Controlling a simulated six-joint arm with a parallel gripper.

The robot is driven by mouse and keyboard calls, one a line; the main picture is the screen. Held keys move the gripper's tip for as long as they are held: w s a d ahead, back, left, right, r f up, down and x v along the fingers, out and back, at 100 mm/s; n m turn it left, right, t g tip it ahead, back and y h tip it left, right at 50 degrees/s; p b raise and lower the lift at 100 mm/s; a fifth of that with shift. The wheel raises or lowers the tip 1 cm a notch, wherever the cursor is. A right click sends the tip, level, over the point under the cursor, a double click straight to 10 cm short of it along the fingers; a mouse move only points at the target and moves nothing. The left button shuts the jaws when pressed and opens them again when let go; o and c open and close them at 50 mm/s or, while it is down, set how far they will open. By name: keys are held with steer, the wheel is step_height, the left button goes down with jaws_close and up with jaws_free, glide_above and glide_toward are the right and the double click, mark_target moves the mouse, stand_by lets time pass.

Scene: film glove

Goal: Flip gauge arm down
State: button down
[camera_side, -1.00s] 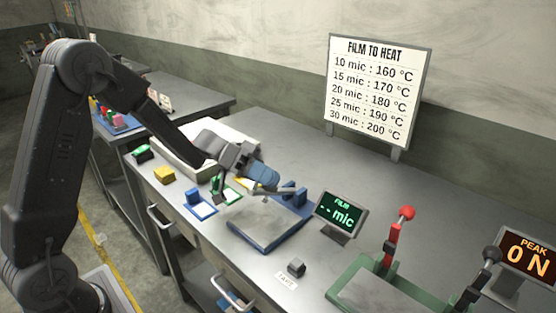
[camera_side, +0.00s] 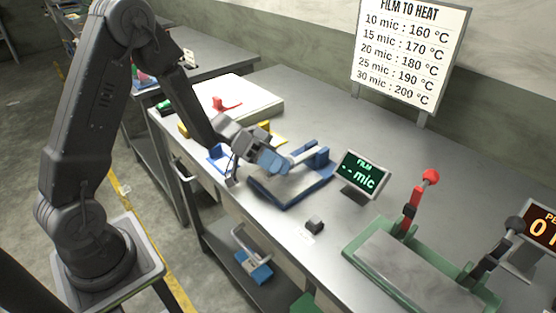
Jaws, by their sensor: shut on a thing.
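The film gauge is a blue base (camera_side: 262,191) with a grey plate and a blue hinge block (camera_side: 318,157) at its right rear. Its light grey-blue arm (camera_side: 304,153) reaches from the hinge toward the left, low over the plate. My gripper (camera_side: 273,162), with blue fingertips, is at the free end of this arm and is shut on it. The fingers hide that end, and I cannot tell whether the arm touches the plate. The film display (camera_side: 361,176) to the right reads "-- mic".
A white slab with a red item (camera_side: 226,104) lies behind my gripper. Blue and yellow pieces lie left of the gauge. A green press with a red-knobbed lever (camera_side: 413,205) stands at the right. The table behind the display is clear.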

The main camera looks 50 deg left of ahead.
steer(key=shift+s+f, duration=0.25)
steer(key=c, duration=0.9)
jaws_free()
steer(key=shift+o, duration=0.2)
steer(key=v, duration=1.4)
steer(key=shift+r, duration=0.25)
steer(key=shift+d, duration=0.1)
steer(key=s+d+r+n+t+y, duration=0.1)
steer(key=s+d+r+n+y, duration=0.2)
steer(key=s+d+r+y, duration=0.2)
steer(key=s+d+r+n+t+y, duration=0.1)
steer(key=s+d+r+n+y, duration=0.3)
steer(key=s+y, duration=0.6)
steer(key=shift+d+r+t+y, duration=0.3)
steer(key=shift+d+r+y, duration=0.1)
steer(key=shift+d+r, duration=0.45)
